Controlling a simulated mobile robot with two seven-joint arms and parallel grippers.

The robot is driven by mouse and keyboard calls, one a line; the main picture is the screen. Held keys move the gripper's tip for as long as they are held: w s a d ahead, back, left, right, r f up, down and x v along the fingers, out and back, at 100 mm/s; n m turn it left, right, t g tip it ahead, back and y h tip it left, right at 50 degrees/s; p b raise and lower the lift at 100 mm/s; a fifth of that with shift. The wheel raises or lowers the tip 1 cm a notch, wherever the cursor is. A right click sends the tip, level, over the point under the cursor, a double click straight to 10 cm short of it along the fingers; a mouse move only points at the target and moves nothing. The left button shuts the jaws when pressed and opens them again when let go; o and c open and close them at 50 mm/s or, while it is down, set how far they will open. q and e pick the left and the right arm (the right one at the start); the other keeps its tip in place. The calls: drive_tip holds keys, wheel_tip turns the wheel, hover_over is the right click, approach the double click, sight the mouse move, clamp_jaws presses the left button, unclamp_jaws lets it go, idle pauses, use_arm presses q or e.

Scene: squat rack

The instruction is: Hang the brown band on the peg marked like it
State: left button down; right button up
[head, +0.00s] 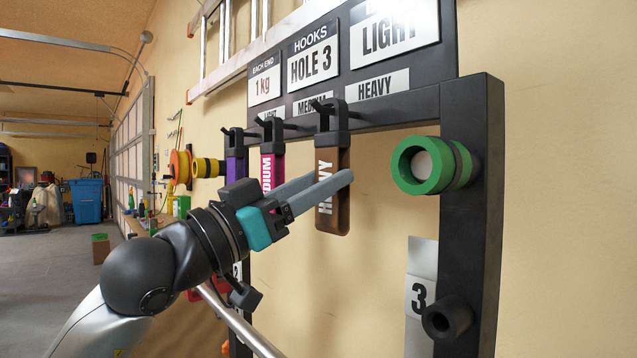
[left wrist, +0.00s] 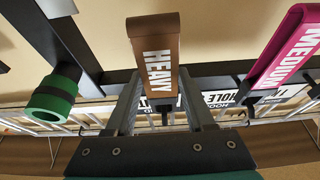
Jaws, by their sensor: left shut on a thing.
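The brown band (head: 331,205), lettered HEAVY, hangs upright with its black top loop (head: 331,125) at the peg (head: 319,106) below the HEAVY label (head: 377,87). The peg's tip shows at the loop, and the peg appears to pass through it. My left gripper (head: 343,182) is shut on the brown band, with its fingers across the band's middle. In the left wrist view the brown band (left wrist: 157,65) stands between the two fingers (left wrist: 162,105). Whether the loop rests its weight on the peg cannot be told. My right gripper is not in view.
A magenta MEDIUM band (head: 268,170) and a purple band (head: 235,160) hang on pegs to the left. A green ring stack (head: 435,165) sticks out from the black upright (head: 468,210) at right. A black stub (head: 446,318) is below it.

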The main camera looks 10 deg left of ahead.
use_arm(q)
drive_tip(key=shift+c, duration=0.9)
unclamp_jaws()
drive_tip(key=b+v, duration=0.6)
drive_tip(key=v, duration=0.9)
drive_tip(key=shift+f, duration=0.2)
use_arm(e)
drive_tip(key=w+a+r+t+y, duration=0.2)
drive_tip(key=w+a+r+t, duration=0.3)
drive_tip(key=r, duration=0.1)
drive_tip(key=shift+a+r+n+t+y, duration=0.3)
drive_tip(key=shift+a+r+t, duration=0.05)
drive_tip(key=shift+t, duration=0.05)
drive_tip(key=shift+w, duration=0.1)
